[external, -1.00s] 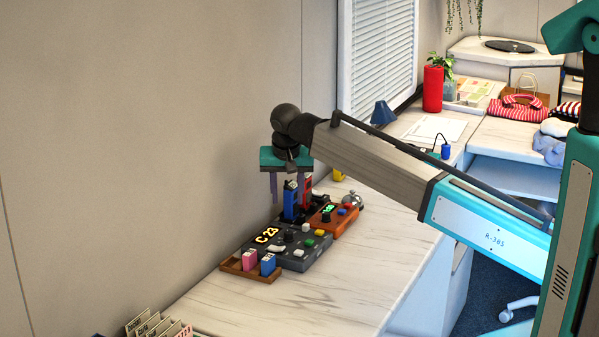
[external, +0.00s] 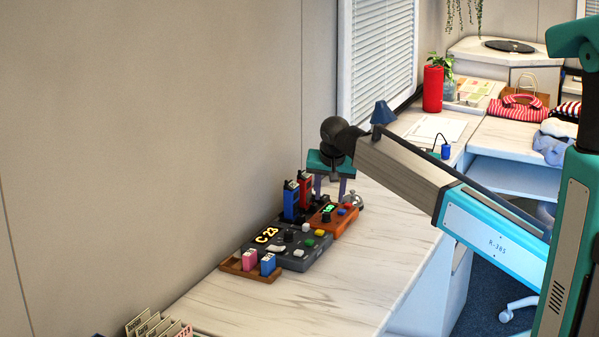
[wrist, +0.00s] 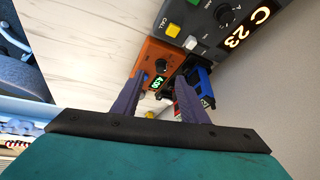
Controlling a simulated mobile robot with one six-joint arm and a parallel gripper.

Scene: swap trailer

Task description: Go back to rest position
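My gripper (external: 331,192) is above the counter, just right of the blue radio (external: 290,200) and red radio (external: 305,188), which stand upright behind the consoles. In the wrist view its two purple fingers (wrist: 161,80) are spread apart with nothing held between them. The blue radio (wrist: 203,82) and part of the red one (wrist: 180,100) show past the fingers, apart from them as far as I can see. My arm reaches in from the right.
A grey console (external: 290,243) reading "C 23", an orange console (external: 332,221) and a silver bell (external: 353,199) sit below. A wooden tray (external: 235,267) holds pink and blue blocks. A blue lamp (external: 382,113) stands behind my arm. The counter's front is clear.

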